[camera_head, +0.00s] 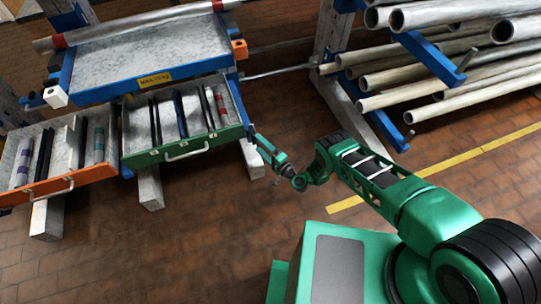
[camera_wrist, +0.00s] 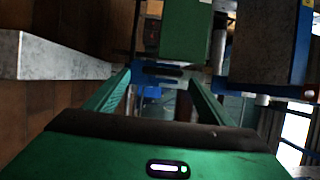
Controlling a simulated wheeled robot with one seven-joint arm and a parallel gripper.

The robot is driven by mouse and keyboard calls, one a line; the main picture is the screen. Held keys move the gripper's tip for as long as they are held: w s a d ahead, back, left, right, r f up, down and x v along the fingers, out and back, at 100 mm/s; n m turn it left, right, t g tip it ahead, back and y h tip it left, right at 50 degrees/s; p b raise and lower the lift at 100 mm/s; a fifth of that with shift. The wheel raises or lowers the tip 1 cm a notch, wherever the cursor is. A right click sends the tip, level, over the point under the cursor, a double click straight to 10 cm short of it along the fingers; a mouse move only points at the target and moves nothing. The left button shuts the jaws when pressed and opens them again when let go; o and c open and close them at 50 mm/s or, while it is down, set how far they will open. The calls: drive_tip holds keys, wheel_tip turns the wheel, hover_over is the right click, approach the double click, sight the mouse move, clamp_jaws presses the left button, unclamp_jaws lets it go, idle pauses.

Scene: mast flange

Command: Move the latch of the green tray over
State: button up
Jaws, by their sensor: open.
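The green tray (camera_head: 215,143) is pulled out from the blue rack, with a pale handle on its green front and dark and blue rods inside. A green panel, which looks like the tray's front, shows at the top of the wrist view (camera_wrist: 187,32). My gripper (camera_head: 257,139) is just right of the tray's front right end. In the wrist view its two green fingers are apart (camera_wrist: 160,75). A dark piece lies beyond and between the fingertips; I cannot tell if it is the latch or if they touch it. The latch is not clear in the head view.
An orange-fronted tray (camera_head: 60,186) is also pulled out at the left. A grey top (camera_head: 150,50) on the blue rack stands above the trays. Pale beams (camera_head: 151,187) stick out below. A pipe rack (camera_head: 440,70) stands at the right. Brick floor is clear in front.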

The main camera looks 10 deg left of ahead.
drive_tip(key=v, duration=0.9)
idle(0.3)
drive_tip(key=shift+f, duration=0.1)
idle(0.3)
